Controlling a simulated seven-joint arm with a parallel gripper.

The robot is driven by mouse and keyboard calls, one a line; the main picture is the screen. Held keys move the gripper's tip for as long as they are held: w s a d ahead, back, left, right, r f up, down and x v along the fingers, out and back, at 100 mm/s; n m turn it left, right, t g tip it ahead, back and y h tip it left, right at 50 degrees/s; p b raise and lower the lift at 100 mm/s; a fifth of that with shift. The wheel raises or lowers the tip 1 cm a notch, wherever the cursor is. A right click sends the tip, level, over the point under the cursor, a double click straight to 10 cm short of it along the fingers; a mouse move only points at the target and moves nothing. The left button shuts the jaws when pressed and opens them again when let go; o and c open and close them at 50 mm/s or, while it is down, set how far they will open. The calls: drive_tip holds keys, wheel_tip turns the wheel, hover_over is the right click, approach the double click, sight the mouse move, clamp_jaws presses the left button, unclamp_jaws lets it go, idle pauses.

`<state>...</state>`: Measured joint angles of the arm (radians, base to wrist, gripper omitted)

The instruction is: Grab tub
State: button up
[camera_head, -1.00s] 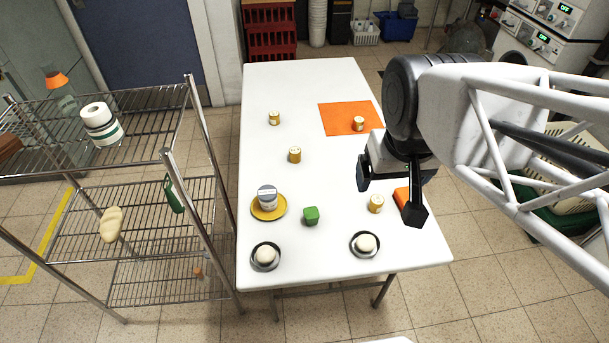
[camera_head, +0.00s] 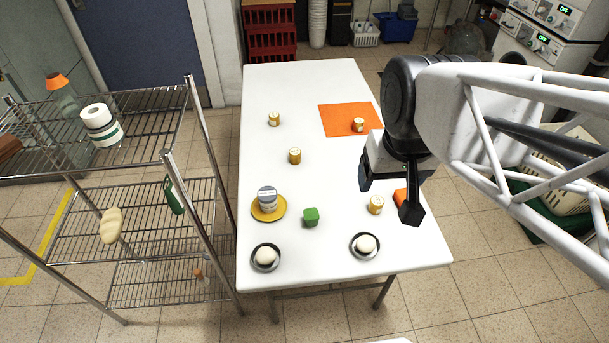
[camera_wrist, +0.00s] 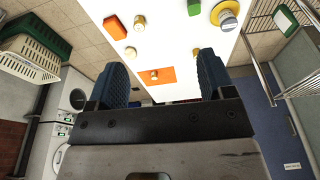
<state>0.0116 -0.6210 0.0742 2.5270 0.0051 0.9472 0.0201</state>
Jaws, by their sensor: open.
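A grey-lidded tub with a pale label (camera_head: 267,194) stands upright on a yellow plate (camera_head: 268,214) at the left front of the white table. The tub also shows at the top right of the wrist view (camera_wrist: 228,20). My gripper (camera_head: 388,192) is open over the right side of the table, well to the right of the tub. In the wrist view its two blue-padded fingers (camera_wrist: 163,75) stand wide apart with nothing held between them.
A green block (camera_head: 311,216) sits just right of the plate. Two dark bowls with white round items (camera_head: 266,256) (camera_head: 365,245) stand at the front edge. Several gold jars (camera_head: 295,156) are spread over the table. An orange mat (camera_head: 336,116) lies farther back. A wire rack (camera_head: 140,190) stands left.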

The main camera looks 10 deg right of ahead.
drive_tip(key=w+a+f+m+g+y, duration=0.3)
drive_tip(key=w+f+m+g+y, duration=0.35)
drive_tip(key=w+f, duration=0.75)
drive_tip(key=m+t+y, duration=0.3)
drive_tip(key=m+y, duration=0.4)
drive_tip(key=m, duration=0.3)
approach(316, 212)
drive_tip(key=x, duration=0.3)
drive_tip(key=shift+w+a+f, duration=0.2)
drive_tip(key=shift+a+f, duration=0.05)
drive_tip(key=shift+a, duration=0.1)
drive_tip(key=shift+x, duration=1.25)
drive_tip(key=shift+s+a, duration=0.1)
drive_tip(key=shift+a, duration=0.05)
drive_tip(key=shift+s+x, duration=0.1)
drive_tip(key=shift+x, duration=1.15)
drive_tip(key=shift+s+x, duration=0.15)
drive_tip(key=shift+x, duration=1.05)
drive_tip(key=shift+r, duration=0.1)
drive_tip(key=c, duration=1)
